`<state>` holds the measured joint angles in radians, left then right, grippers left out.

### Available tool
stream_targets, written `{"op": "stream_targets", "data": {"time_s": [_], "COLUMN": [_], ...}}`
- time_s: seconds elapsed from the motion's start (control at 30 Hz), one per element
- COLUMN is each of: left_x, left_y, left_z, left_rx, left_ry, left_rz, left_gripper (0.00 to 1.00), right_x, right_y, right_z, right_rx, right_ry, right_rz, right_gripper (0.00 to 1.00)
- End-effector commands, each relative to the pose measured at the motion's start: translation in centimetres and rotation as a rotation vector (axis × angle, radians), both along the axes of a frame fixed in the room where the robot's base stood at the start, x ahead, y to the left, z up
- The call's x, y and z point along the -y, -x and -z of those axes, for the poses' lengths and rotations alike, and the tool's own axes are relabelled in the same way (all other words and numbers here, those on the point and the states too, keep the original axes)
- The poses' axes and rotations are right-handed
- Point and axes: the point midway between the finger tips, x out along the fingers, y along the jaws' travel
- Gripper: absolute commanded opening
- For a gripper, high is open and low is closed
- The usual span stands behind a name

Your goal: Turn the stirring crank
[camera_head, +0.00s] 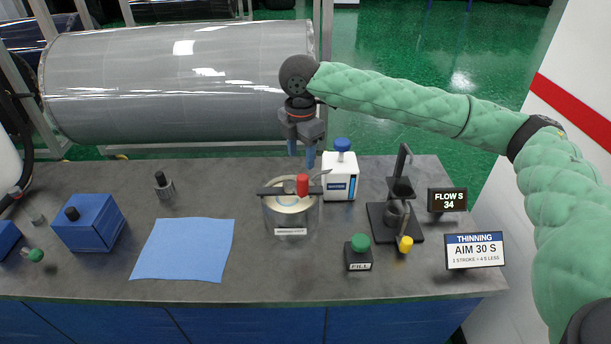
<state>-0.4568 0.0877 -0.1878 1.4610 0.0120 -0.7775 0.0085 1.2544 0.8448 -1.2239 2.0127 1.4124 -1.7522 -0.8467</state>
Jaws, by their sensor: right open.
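The stirring pot (291,215) is a clear, round vessel with pale contents, standing near the middle of the bench. A dark crank bar (272,191) lies across its top, with an upright red handle (302,184) toward the bar's right end. My right gripper (301,161) points down with blue fingers just behind and above the red handle. Its fingers are apart and empty, and I cannot tell whether they touch anything. My left gripper is not in view.
A white bottle with a blue cap (340,178) stands close right of the pot. A dark stand (398,215), green FILL button (358,252), FLOW display (447,200) and THINNING sign (474,251) are further right. A blue cloth (184,250) and blue box (89,224) lie left.

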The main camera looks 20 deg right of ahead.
Motion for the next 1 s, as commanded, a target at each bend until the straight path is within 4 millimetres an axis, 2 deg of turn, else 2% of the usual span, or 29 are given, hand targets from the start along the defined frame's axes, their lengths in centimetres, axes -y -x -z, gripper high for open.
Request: {"op": "stream_targets", "data": {"time_s": [0.3, 0.5, 0.77, 1.0], "left_x": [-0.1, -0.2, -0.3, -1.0], "left_y": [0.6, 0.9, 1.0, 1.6], "left_z": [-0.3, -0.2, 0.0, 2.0], "left_rx": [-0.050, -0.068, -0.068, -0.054], "left_ry": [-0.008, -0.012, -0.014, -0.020], "left_rz": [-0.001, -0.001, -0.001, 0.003], "left_gripper": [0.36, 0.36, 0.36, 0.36], "right_x": [-0.1, -0.1, -0.1, -0.1], "right_y": [0.3, 0.3, 0.3, 0.4], "right_z": [0.0, 0.0, 0.4, 3.3], "right_rx": [-0.012, -0.010, -0.010, -0.011], "right_ry": [-0.007, -0.007, -0.009, -0.006], "right_rz": [0.575, 0.845, 0.954, 0.953], "right_gripper": [0.50, 0.50, 0.50, 0.50]}}
